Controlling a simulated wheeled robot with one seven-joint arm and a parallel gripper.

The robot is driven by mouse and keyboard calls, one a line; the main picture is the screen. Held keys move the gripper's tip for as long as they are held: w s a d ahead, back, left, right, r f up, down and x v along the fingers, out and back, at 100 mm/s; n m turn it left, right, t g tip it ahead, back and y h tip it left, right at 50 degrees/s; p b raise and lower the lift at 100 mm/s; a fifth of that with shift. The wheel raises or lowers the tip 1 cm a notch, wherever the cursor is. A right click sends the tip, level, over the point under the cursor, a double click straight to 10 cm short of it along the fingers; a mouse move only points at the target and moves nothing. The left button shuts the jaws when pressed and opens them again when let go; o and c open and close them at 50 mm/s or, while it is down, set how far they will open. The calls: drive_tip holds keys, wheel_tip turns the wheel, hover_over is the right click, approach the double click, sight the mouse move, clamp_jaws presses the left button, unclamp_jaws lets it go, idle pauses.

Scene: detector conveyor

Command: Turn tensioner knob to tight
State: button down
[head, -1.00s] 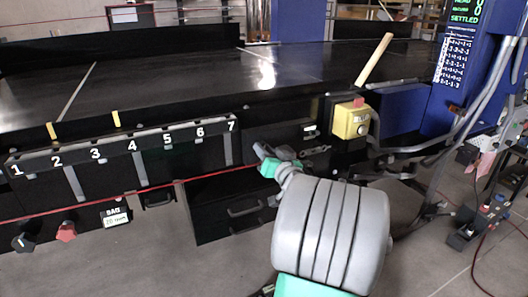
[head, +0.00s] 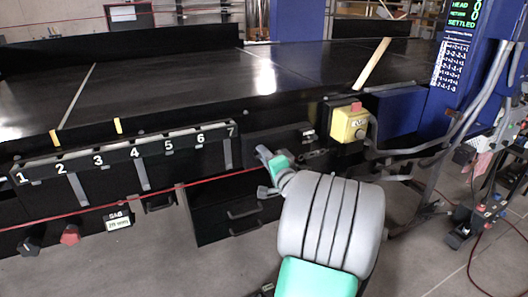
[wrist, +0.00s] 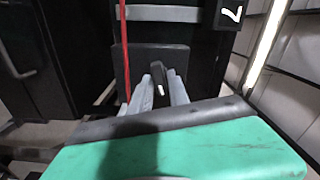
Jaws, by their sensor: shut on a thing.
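The tensioner knob (wrist: 157,72) is a dark upright bar with a white mark in the wrist view, in front of a dark plate (wrist: 133,62). My gripper (wrist: 162,85) is shut on it, with a grey finger on either side. In the head view my gripper (head: 263,154) is at the conveyor's front side, right of the number 7. The knob is hidden there, and its scale or end position cannot be read.
A red cord (head: 160,192) runs along the front, close by my gripper. A yellow box with a red button (head: 350,122) is to the right. A numbered rail (head: 120,153) is to the left, above black and red knobs (head: 70,234). Drawers (head: 235,213) sit below.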

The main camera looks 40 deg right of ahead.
drive_tip(key=shift+m+p, duration=0.8)
drive_tip(key=shift+m, duration=0.7)
drive_tip(key=c, duration=1.4)
unclamp_jaws()
drive_tip(key=b+v, duration=0.1)
drive_tip(key=v, duration=0.7)
drive_tip(key=shift+b, duration=0.3)
